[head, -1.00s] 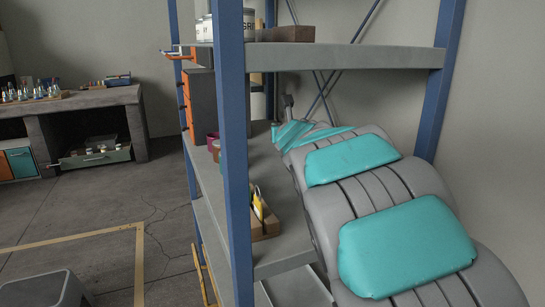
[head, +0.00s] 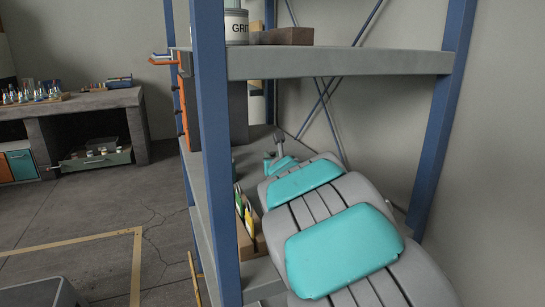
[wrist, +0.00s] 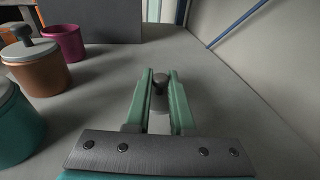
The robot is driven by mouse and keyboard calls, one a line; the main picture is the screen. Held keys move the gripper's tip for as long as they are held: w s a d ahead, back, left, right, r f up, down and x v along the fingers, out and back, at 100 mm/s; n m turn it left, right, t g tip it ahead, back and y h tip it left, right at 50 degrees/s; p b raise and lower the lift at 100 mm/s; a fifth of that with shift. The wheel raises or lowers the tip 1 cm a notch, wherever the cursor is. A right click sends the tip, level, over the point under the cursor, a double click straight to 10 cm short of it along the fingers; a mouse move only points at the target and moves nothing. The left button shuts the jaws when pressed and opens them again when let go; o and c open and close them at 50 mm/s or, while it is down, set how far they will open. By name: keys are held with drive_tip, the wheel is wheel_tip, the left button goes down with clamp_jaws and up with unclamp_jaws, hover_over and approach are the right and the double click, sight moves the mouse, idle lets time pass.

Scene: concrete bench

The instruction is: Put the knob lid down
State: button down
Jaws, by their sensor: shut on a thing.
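My gripper (wrist: 160,76) shows in the wrist view with its two green fingers closed around a dark grey knob (wrist: 159,83). The knob sits between the fingertips; the lid under it is mostly hidden, and I cannot tell whether it touches the shelf. A copper pot (wrist: 38,78) with a grey knob lid (wrist: 28,47) stands to the left. In the head view my gripper (head: 268,160) is small, far along the middle shelf beyond my teal-padded arm, and the held knob cannot be made out there.
A magenta pot (wrist: 65,43) and a teal pot (wrist: 15,125) stand left of my gripper. A dark panel (wrist: 92,20) stands behind them. The grey shelf (wrist: 225,100) is clear to the right. A blue shelf post (head: 212,150) and a wooden holder (head: 250,238) are near my arm.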

drive_tip(key=shift+f+b, duration=0.3)
drive_tip(key=shift+f, duration=0.3)
drive_tip(key=c, duration=0.8)
unclamp_jaws()
drive_tip(key=shift+f, duration=0.2)
drive_tip(key=shift+o, duration=0.2)
drive_tip(key=shift+r, duration=0.25)
drive_tip(key=v, duration=0.8)
drive_tip(key=r+v, duration=0.1)
drive_tip(key=v, duration=0.3)
